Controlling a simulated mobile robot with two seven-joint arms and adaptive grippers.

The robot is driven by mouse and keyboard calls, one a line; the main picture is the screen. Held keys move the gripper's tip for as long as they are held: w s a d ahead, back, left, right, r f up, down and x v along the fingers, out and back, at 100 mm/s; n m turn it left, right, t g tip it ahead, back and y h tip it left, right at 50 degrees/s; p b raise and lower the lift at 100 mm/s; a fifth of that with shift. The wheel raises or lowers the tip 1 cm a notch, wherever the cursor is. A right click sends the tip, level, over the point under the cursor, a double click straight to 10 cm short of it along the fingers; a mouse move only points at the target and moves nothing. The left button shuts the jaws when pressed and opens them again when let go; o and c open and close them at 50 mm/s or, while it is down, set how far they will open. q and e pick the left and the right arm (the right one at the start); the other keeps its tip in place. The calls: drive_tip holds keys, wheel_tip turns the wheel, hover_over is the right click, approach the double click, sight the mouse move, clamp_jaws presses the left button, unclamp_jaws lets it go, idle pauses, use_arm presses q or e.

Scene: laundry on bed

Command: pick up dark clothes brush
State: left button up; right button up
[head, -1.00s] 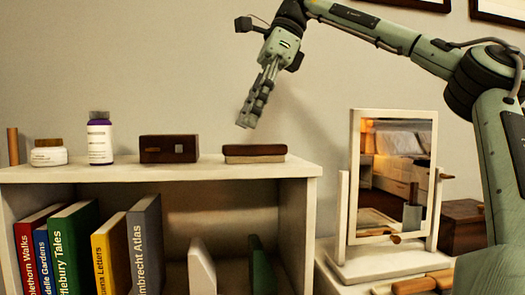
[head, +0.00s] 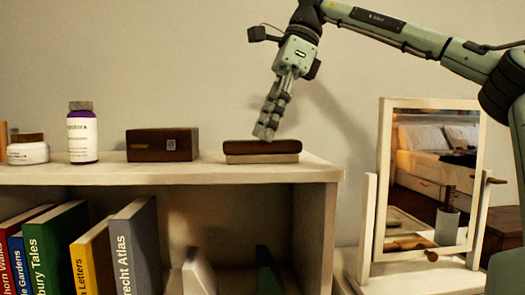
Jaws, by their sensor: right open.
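The dark clothes brush (head: 262,147) lies on the top of the white shelf unit, near its right end. It has a dark brown back on top and a paler layer below. My right gripper (head: 265,132) points down just above the brush, its fingertips at or very near the brush's upper edge. I cannot tell whether they touch it. The gripper is seen nearly edge-on, its fingers overlapping, and nothing shows held in it. My left gripper is not in view.
On the shelf top (head: 210,172) stand a dark wooden box (head: 162,145), a purple-and-white bottle (head: 82,135) and a white jar (head: 28,152). A white-framed mirror (head: 432,180) stands at the right. The wall lies close behind.

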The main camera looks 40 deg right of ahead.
sight(259, 144)
drive_tip(key=x, duration=0.2)
drive_tip(key=shift+f, duration=0.35)
drive_tip(key=shift+w+a+f, duration=0.15)
drive_tip(key=shift+a+f, duration=0.05)
drive_tip(key=shift+f, duration=0.15)
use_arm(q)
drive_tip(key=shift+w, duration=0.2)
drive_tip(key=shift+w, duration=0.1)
use_arm(e)
drive_tip(key=shift+c, duration=0.2)
